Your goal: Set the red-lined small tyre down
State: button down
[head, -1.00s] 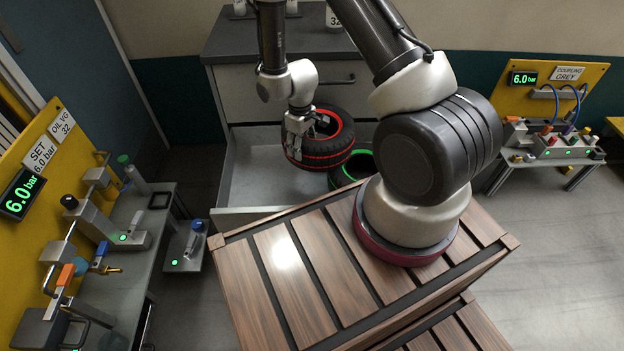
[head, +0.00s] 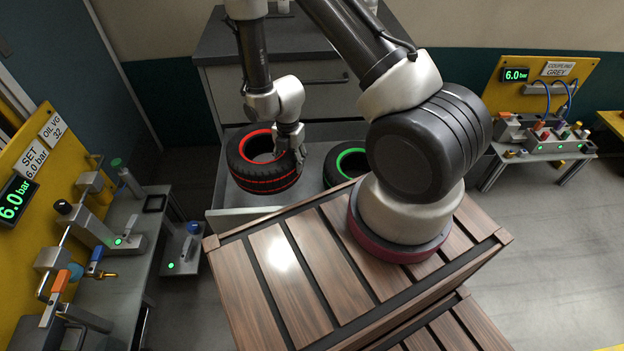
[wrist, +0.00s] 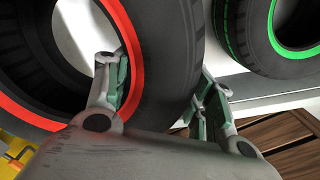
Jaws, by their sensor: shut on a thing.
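The red-lined tyre (head: 265,177) is over the left part of the open drawer (head: 240,213), its ring facing up. My gripper (head: 298,148) is shut on the right side of its wall. In the wrist view, one finger is inside the red ring and the other outside the tread, with the tyre wall (wrist: 172,60) between my gripper's fingers (wrist: 165,95). I cannot tell whether the tyre's underside touches the drawer floor. The green-lined tyre (head: 345,163) lies in the drawer to the right, apart from the red-lined one; it also shows in the wrist view (wrist: 265,40).
A grey cabinet (head: 290,50) stands behind the drawer. The slatted wooden top (head: 300,270) is close in front of it. A bench with a yellow panel (head: 100,270) is at the left; another station (head: 545,140) is at the right.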

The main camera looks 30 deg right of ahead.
jog(key=shift+a+f+n, duration=0.1)
jog(key=shift+n, duration=0.3)
jog(key=shift+f, duration=4.95)
jog(key=c, duration=0.5)
grip_release()
jog(key=shift+f, duration=0.1)
jog(key=shift+c, duration=0.2)
